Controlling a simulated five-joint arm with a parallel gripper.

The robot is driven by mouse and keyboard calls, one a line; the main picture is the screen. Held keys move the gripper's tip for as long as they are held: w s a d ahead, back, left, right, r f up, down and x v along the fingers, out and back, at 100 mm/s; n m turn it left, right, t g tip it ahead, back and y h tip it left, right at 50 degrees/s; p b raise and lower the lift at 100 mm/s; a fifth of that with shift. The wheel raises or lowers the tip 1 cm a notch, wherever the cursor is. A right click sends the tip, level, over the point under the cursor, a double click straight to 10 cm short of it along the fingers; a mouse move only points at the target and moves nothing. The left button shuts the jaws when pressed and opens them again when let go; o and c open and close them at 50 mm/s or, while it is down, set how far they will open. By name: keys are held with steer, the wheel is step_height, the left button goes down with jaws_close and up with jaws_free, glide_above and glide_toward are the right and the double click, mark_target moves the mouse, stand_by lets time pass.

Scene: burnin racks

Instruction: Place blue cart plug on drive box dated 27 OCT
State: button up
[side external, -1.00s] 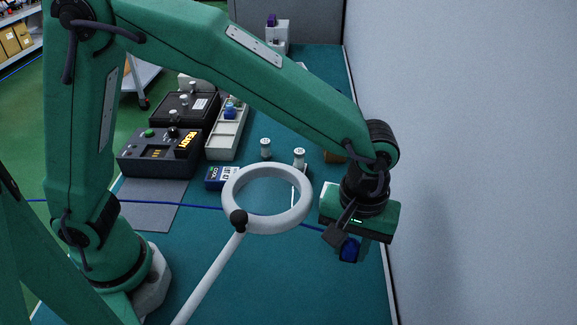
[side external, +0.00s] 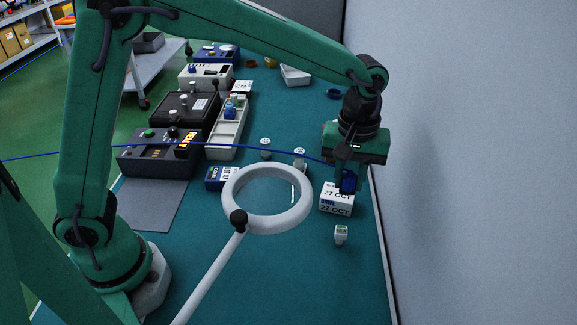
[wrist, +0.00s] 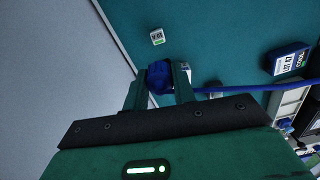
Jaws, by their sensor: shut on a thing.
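My gripper (side external: 348,180) is shut on the blue cart plug (side external: 348,183), jaws pointing down, at the right of the table in the side view. The white drive box (side external: 336,208) marked 27 OCT is at the plug's lower left in the side view. The plug overlaps the box's right rear part there; I cannot tell whether they touch. In the wrist view the plug (wrist: 159,76) is between my fingers (wrist: 158,88). A sliver of white shows beside the right finger there, and the box is mostly hidden.
A small labelled block (side external: 341,233) stands in front of the box. A white ring on a handle (side external: 267,222) is in the foreground. A blue COOL box (side external: 218,178) and two small posts stand left. A blue cable (side external: 230,147) crosses the table. A grey wall (side external: 460,160) is close on the right.

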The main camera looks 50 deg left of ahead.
steer(key=w+a+f, duration=0.4)
steer(key=w+a, duration=0.1)
steer(key=w+a+f, duration=0.2)
steer(key=shift+w+a+f, duration=0.35)
steer(key=shift+w+a, duration=0.05)
steer(key=shift+f, duration=0.1)
steer(key=shift+f, duration=1.9)
steer(key=shift+f, duration=0.1)
steer(key=o, duration=1)
